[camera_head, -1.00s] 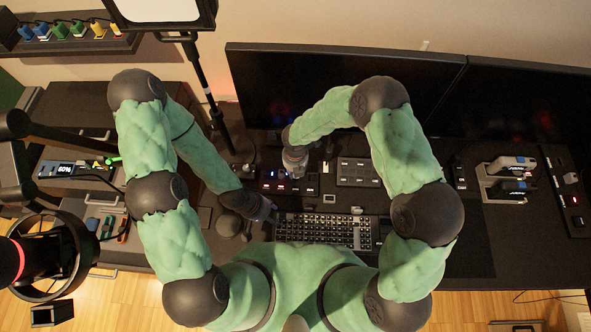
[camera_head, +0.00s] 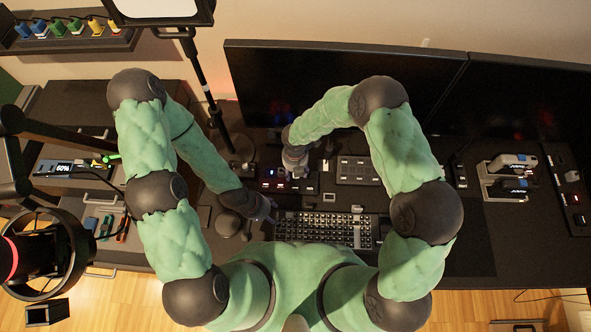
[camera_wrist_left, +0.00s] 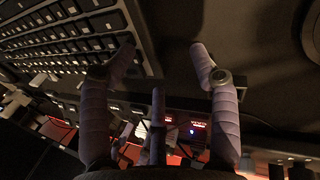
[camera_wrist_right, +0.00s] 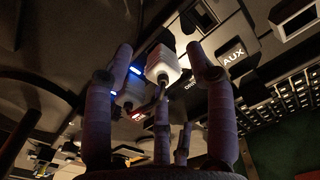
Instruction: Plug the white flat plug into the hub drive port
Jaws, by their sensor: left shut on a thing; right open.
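A white plug (camera_wrist_right: 163,66) with a dark cable shows between the fingers of my right gripper (camera_wrist_right: 160,52) in the right wrist view. The fingers are apart, and clear contact does not show. Whether either plug is seated cannot be told. The black hub (camera_head: 285,185) with small lights lies below my right gripper in the head view; the drive port cannot be made out. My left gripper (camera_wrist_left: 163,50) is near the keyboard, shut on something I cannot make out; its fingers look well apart.
The keyboard (camera_head: 325,228) lies right of my left gripper. A button pad (camera_head: 357,170) is right of the hub. Two dark monitors (camera_head: 340,95) stand behind. A lamp pole (camera_head: 213,100) rises at left. A white-and-grey stand (camera_head: 505,180) is at far right.

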